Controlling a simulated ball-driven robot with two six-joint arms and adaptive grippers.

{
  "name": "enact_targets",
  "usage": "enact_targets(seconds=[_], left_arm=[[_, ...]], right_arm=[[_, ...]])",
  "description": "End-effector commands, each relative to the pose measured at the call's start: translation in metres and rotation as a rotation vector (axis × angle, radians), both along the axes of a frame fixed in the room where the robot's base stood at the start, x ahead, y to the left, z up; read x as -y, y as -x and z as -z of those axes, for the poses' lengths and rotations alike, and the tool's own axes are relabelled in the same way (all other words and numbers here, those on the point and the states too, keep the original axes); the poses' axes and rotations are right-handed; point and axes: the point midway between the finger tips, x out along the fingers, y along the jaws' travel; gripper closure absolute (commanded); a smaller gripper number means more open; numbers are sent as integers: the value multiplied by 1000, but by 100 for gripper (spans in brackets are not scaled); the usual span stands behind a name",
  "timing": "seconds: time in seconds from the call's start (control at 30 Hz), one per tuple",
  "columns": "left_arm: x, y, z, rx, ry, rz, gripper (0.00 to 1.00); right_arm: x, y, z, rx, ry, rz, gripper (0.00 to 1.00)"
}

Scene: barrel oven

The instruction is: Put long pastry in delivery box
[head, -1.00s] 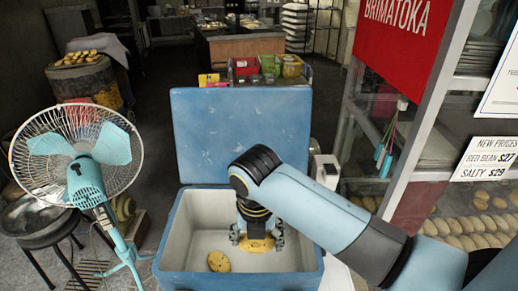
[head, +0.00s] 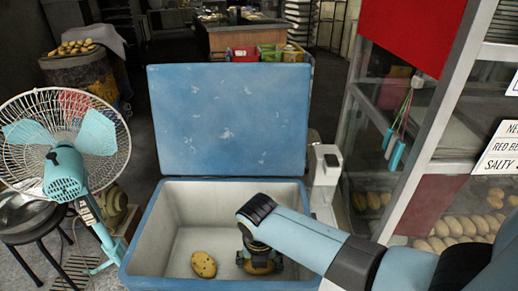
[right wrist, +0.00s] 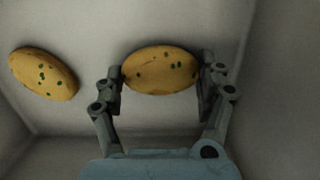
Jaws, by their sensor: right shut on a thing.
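The delivery box (head: 150,228) is a blue chest with a pale inside, its lid (head: 230,120) standing open at the back. One long pastry (head: 204,264), yellow-brown with dark green specks, lies on the box floor; it also shows at the left of the right wrist view (right wrist: 43,74). My right gripper (head: 259,262) is inside the box, shut on a second long pastry (right wrist: 160,70), with a finger at each end of it. This held pastry is low in the box, right of the loose one; I cannot tell whether it touches the floor. My left gripper is not in view.
A fan (head: 64,150) stands left of the box, near a stool (head: 35,225). A glass display case with pastries (head: 465,228) stands at the right. A white device (head: 325,165) is beside the box. Pastries lie on a barrel (head: 75,48) at the back left.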

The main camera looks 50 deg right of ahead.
Motion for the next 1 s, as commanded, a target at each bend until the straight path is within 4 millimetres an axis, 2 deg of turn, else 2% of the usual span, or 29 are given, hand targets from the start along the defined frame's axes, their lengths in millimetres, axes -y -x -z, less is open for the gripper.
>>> enact_targets(seconds=[0.4,0.43,0.6,0.87,1.0], left_arm=[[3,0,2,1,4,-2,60],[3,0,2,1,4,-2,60],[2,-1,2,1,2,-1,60],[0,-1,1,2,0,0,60],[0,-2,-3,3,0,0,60]], right_arm=[[0,0,8,0,0,0,58],[0,0,7,0,0,0,23],[0,0,7,0,0,0,3],[0,0,6,1,1,0,3],[-1,1,-7,3,0,0,3]])
